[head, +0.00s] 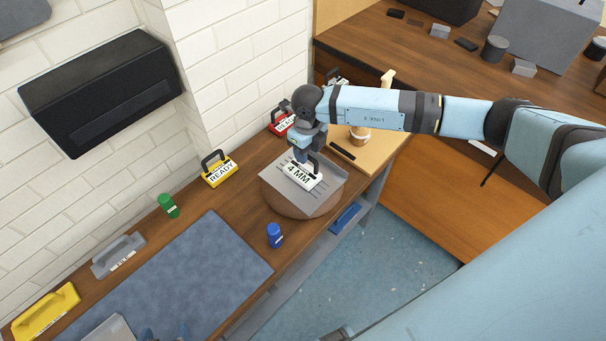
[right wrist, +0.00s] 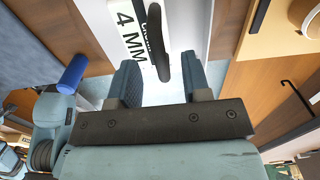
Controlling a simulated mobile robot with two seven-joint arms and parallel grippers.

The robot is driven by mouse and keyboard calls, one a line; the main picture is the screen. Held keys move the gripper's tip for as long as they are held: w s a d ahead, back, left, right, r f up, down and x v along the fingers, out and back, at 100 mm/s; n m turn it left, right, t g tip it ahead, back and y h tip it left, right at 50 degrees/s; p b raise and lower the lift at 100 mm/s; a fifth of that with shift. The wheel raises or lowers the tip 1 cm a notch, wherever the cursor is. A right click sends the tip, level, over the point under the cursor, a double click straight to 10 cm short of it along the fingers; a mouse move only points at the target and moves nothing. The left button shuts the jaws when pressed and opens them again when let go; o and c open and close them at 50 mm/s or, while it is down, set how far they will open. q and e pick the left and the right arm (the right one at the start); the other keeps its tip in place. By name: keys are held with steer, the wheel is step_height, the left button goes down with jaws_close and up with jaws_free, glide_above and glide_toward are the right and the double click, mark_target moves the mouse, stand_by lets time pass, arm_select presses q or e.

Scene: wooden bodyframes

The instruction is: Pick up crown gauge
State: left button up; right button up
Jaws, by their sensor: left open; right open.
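The crown gauge appears to be the white block labelled "4 MM" with a black handle (head: 302,176). It lies on a grey slatted plate on top of a round wooden body. My right gripper (head: 300,156) is above the gauge, pointing down. In the right wrist view, its open fingers (right wrist: 160,78) are on either side of the line of the black handle, with the "4 MM" label (right wrist: 128,28) beyond them. No contact with the handle is clear. My left gripper (head: 168,333) shows only in part at the bottom edge, over the bench.
A yellow "READY" block (head: 220,171), a red block (head: 282,122) and a green bottle (head: 168,205) are along the wall. A blue-grey mat (head: 190,275) is mostly clear. A wooden board (head: 375,150) lies behind.

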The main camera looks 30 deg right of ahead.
mark_target(302, 168)
step_height(302, 168, down, 3)
steer(key=shift+r+b, duration=0.15)
steer(key=shift+b, duration=0.35)
steer(key=shift+r, duration=0.15)
jaws_close()
